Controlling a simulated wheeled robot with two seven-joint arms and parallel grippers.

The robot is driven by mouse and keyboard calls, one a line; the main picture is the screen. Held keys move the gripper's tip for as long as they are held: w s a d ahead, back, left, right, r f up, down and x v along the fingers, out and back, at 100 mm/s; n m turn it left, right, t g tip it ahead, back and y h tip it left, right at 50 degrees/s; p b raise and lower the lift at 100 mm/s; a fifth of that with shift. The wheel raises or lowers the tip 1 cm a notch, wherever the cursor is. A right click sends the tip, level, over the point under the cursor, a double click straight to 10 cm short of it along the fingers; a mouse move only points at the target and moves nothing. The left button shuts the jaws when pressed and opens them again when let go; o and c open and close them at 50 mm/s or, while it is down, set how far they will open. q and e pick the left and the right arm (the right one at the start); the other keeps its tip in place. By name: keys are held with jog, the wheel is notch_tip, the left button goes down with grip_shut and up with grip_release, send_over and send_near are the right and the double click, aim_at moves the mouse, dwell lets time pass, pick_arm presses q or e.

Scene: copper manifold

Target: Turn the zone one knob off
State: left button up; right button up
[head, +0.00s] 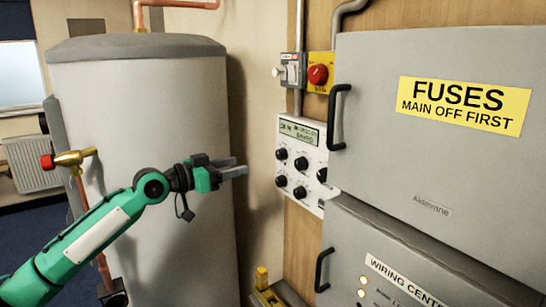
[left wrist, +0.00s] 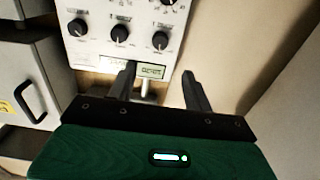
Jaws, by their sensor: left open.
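The white control panel (head: 303,150) is on the wooden wall board, with a small display (head: 299,131) above rows of black knobs (head: 301,163). Its labels are too small to read, so I cannot tell which knob is zone one. In the left wrist view the panel appears inverted, with the display (left wrist: 151,71) below a row of three black knobs (left wrist: 119,33); more knobs are cut off at the top. My left gripper (head: 242,168) is open and empty, left of the panel and apart from the knobs. Its fingers (left wrist: 158,82) point toward the panel. My right gripper is out of view.
A grey fuse box (head: 380,110) with a black handle projects right of the panel. A wiring centre box (head: 365,245) sits below. A red knob on a yellow plate (head: 318,74) and a white switch (head: 292,70) are above. A large grey tank (head: 150,110) stands left.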

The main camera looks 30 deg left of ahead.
aim_at(278, 156)
pick_arm(q)
jog(key=p+x, duration=0.5)
jog(key=x, duration=0.5)
jog(key=shift+w+r, duration=0.2)
jog(key=shift+w, duration=0.1)
jog(key=shift+p+x, duration=0.5)
jog(key=shift+x, duration=0.45)
jog(key=shift+f, duration=0.2)
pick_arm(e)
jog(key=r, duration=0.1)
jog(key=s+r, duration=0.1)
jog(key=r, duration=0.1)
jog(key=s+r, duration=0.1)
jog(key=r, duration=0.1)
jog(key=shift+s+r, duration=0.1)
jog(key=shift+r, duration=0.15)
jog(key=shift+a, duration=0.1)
pick_arm(q)
jog(key=c, duration=1)
